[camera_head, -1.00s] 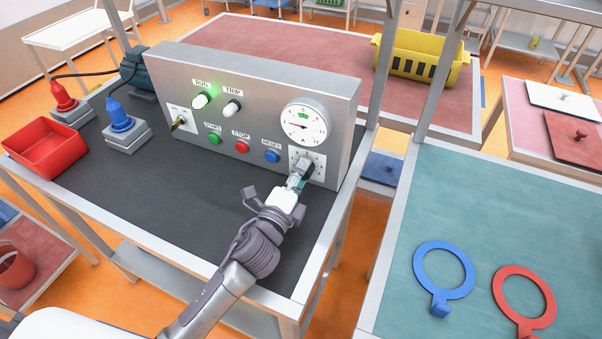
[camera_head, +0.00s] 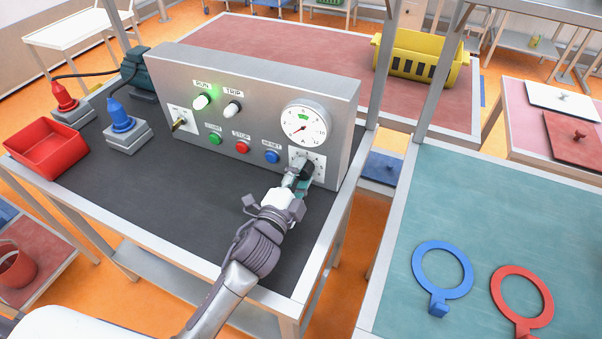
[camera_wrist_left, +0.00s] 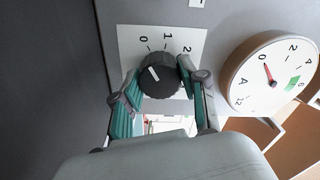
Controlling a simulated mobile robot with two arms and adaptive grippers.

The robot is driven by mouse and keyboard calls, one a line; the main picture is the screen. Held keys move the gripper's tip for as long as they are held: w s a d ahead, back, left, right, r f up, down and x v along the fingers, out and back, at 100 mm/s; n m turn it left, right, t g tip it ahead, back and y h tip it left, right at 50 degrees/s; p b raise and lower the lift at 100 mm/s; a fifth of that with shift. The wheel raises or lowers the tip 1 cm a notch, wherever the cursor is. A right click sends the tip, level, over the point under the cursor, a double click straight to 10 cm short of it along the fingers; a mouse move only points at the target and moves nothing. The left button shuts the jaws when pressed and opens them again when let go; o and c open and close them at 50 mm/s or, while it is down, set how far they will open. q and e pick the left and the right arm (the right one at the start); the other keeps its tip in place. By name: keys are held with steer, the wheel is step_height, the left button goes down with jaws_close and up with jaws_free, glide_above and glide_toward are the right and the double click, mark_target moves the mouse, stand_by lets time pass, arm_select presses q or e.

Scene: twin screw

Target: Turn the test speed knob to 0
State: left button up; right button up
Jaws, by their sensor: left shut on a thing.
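The black test speed knob (camera_wrist_left: 160,76) sits on a white scale plate (camera_wrist_left: 128,42) marked 0, 1 and 2 in the left wrist view. Its white pointer line slants towards the 0 side of the scale. My left gripper (camera_wrist_left: 158,84) is shut on the knob, with one green-padded finger on each side. In the head view the gripper (camera_head: 302,180) reaches the knob at the panel's lower right and partly hides it. The round gauge (camera_head: 305,122) above has its red needle at the low end, near 0. My right gripper is in neither view.
The grey panel (camera_head: 262,90) carries a lit green RUN lamp (camera_head: 201,102), a TRIP lamp, a key switch, and green, red and blue buttons. A red bin (camera_head: 45,150) and two plugs stand left. The dark bench top (camera_head: 150,195) before the panel is clear.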

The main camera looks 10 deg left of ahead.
arm_select(q)
steer(key=o, duration=1.1)
steer(key=shift+o, duration=0.2)
steer(key=shift+s, duration=0.1)
steer(key=s, duration=0.4)
steer(key=s+a, duration=0.1)
steer(key=s, duration=0.2)
steer(key=s+a, duration=0.1)
steer(key=s, duration=0.3)
steer(key=shift+s+a, duration=0.2)
steer(key=shift+s, duration=0.15)
